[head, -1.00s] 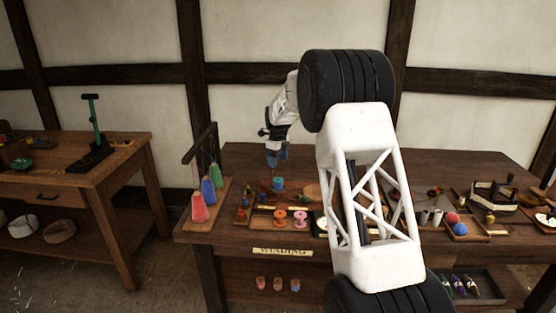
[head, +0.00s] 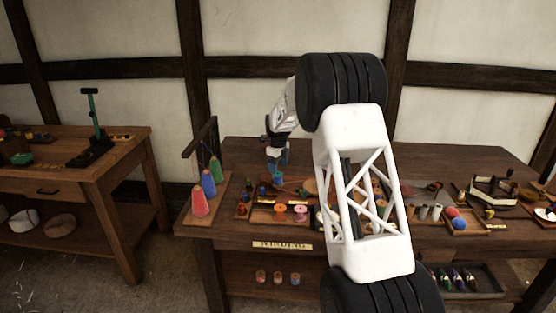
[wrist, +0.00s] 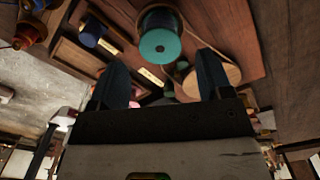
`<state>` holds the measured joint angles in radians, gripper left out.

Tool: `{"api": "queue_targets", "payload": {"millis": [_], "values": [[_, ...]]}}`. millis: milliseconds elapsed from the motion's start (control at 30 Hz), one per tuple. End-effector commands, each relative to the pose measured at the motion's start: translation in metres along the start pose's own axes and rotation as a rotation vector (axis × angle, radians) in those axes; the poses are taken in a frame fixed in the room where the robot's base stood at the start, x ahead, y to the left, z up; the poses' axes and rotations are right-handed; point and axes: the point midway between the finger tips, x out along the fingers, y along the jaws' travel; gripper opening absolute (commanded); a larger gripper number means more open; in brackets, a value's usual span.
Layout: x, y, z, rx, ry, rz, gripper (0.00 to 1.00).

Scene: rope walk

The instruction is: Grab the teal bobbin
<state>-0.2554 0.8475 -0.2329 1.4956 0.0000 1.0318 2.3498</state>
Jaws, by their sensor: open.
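The teal bobbin (wrist: 160,45) shows in the wrist view at the upper middle, with its round flange and dark centre hole facing the camera. In the head view the teal bobbin (head: 278,177) stands on the winding table, just below my gripper (head: 277,158). In the wrist view my gripper (wrist: 163,75) is open, with one dark finger on each side and nothing between the tips. The bobbin lies just beyond the fingertips, roughly centred between them. I cannot tell the exact gap.
Orange and pink spools (head: 300,209) lie in a tray in front of the bobbin. Red, blue and green thread cones (head: 208,183) stand at the table's left end. A round wooden piece (wrist: 190,84) lies close to my right finger in the wrist view.

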Motion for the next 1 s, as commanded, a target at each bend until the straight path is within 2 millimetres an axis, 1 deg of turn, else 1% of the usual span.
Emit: {"api": "queue_targets", "payload": {"millis": [33,300,500,700,1000], "values": [[0.006,0.000,0.000,0.000,0.001,0.001,0.72],[0.033,0.000,0.000,0.000,0.001,0.001,0.72],[0.046,0.000,0.000,0.000,0.000,0.000,0.72],[0.053,0.000,0.000,0.000,0.000,-0.001,0.72],[0.053,0.000,0.000,0.000,0.000,0.000,0.72]]}}
